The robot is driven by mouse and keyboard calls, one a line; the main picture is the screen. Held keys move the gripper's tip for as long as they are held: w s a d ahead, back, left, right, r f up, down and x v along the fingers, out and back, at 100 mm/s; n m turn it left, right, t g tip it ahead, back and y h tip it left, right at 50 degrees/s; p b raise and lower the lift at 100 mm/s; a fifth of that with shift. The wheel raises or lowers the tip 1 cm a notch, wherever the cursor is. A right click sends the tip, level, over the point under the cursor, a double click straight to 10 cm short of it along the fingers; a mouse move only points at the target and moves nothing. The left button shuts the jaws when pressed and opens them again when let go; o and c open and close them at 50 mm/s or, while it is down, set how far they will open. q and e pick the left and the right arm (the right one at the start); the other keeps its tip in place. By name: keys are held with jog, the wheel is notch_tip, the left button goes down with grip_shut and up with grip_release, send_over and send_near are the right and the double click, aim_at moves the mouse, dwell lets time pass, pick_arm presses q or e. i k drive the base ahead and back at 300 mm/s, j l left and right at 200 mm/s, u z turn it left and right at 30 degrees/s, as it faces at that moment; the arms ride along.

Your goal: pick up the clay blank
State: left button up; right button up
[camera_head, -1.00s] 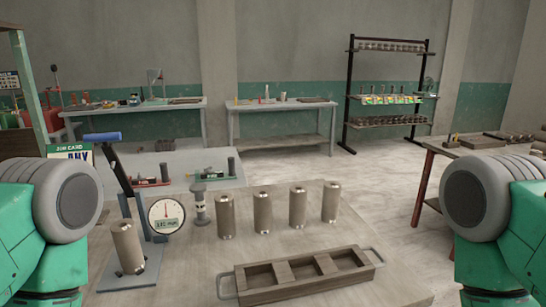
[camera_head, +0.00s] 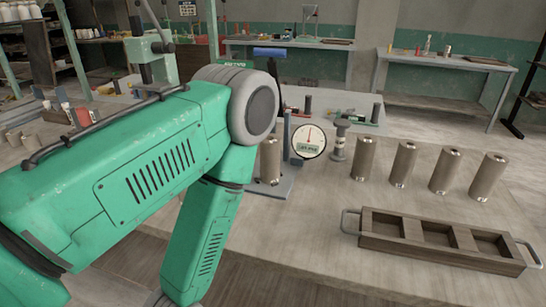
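Several upright brown cylinders with pale metallic ends that look like clay blanks stand in a row on the table (camera_head: 320,235), the nearest being this blank (camera_head: 363,160). A similar cylinder (camera_head: 270,161) stands on the base of a stand with a blue-handled lever (camera_head: 270,53) and a round dial gauge (camera_head: 309,142), partly beside my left arm. I cannot tell which one the task means. My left arm crosses the left half, bends at the elbow and runs down out of the picture. Neither gripper is in view.
An empty wooden tray (camera_head: 400,246) with three compartments and metal handles lies at the front right. A small grey post-like tool (camera_head: 339,140) stands between gauge and row. A green press (camera_head: 150,48) and small items stand behind my arm. Benches line the back wall.

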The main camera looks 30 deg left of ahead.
aim_at(270, 148)
jog(key=u, duration=1.2)
